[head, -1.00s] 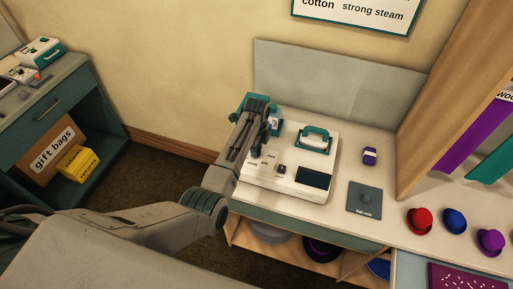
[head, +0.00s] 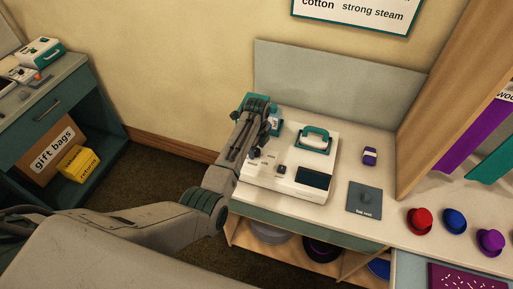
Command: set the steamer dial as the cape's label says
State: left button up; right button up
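The white steamer (head: 289,186) with a teal handle (head: 317,138) stands on the counter. It has a dark display at its front right and a small dark control (head: 281,169) on top; I cannot tell if this is the dial. My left gripper (head: 252,156) is over the steamer's left part and hides some of its top. Whether its fingers are open or closed is not clear. A purple cape (head: 474,132) and a teal cape (head: 493,160) hang at the right. A label there is cut off, showing only "woo". My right gripper is not in view.
A wall sign (head: 358,14) reads "cotton" and "strong steam". A purple-and-white item (head: 370,156) and a grey pad (head: 364,199) lie right of the steamer. A side cabinet (head: 103,128) is at left.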

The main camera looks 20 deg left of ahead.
aim_at(256, 150)
pick_arm(q)
notch_tip(256, 150, up, 11)
jog(key=b, duration=0.3)
dwell(0.4)
jog(key=shift+f, duration=0.15)
